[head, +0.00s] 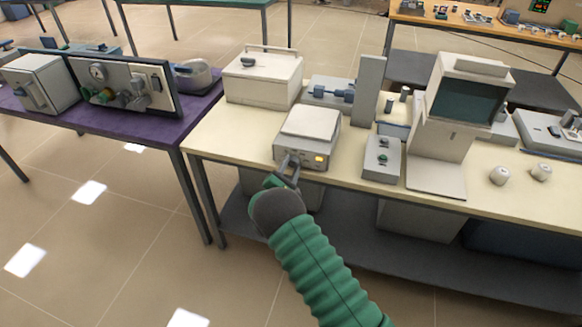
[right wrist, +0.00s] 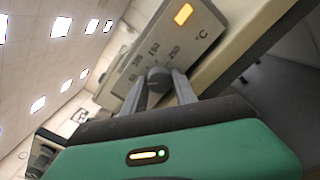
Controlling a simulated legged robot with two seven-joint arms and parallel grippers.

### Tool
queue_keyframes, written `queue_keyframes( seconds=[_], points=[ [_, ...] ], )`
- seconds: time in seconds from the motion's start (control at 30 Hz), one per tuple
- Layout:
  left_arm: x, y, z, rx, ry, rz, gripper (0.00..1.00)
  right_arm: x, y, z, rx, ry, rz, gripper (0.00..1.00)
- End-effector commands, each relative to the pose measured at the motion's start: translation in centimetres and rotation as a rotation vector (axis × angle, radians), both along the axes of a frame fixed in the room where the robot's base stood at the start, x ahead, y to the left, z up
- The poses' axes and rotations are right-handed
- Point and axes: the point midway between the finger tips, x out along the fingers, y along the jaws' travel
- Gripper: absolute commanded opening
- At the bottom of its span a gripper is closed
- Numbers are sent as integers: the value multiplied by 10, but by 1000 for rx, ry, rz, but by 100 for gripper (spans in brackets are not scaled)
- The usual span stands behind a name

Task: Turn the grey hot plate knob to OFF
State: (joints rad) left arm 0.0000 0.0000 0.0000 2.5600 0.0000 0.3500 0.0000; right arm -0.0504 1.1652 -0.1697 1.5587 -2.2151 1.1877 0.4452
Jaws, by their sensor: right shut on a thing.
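The hot plate (head: 308,136) is a pale box with a lighter top plate, at the front edge of the cream bench. Its front panel shows a lit amber light (head: 318,159), and the right wrist view shows numbers and a °C mark beside the light (right wrist: 183,14). The grey knob (right wrist: 158,75) sits on that panel. My right gripper (head: 290,163) reaches the panel's left part from the front. In the right wrist view its two fingers (right wrist: 160,84) are shut on the knob, one on each side. The knob's pointer is hidden. My left gripper is not in view.
A grey control box (head: 382,158) and a tall beige instrument with a dark screen (head: 468,100) stand right of the hot plate. A cream box with a handle (head: 263,77) stands behind left. Floor in front is clear.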

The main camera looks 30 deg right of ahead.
Motion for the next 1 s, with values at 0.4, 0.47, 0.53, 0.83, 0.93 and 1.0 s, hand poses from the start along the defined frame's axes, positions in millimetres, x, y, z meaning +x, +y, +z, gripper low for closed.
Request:
queue_keyframes(
  seconds=[0.4, 0.47, 0.53, 0.83, 0.93, 1.0],
  points=[
    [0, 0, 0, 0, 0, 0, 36, -1, 3, -4, -74, 97, 4, 0],
    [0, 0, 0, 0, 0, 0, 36, -1, 3, -4, -100, 129, 4, 0],
    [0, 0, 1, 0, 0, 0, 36, -1, 3, -4, -135, 169, 4, 0],
    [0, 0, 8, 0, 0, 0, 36, -1, 3, -4, -290, 355, 5, 0],
    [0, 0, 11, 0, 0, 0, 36, -1, 3, -4, -336, 410, 6, 0],
    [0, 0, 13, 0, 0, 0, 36, -1, 2, -4, -364, 443, 4, 0]
  ],
)
